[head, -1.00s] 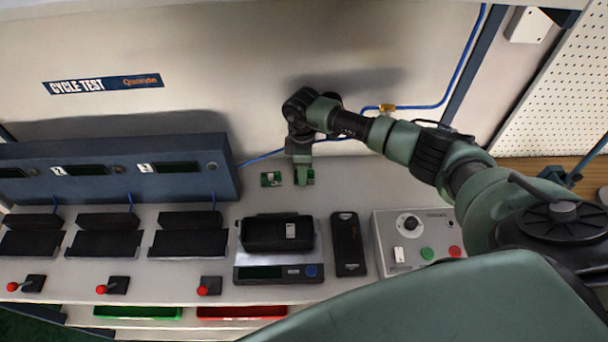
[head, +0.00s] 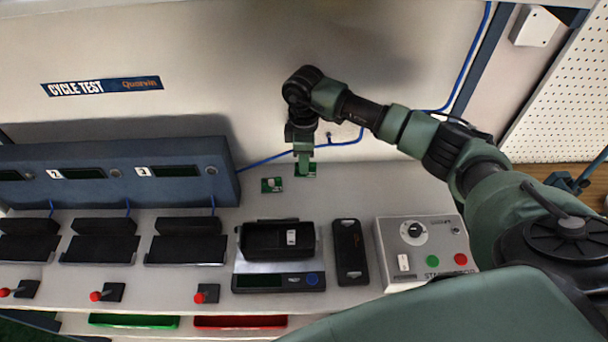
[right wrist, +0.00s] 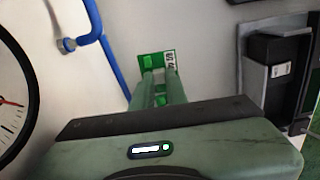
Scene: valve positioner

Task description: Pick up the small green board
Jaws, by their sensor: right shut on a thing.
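My left gripper is not in view.
The scale (head: 262,281) and a black handheld device (head: 349,252) stand in front of the boards. A grey control box (head: 424,250) is to the right. The blue test bank (head: 110,168) is to the left. A blue pipe (head: 345,143) runs along the wall behind.

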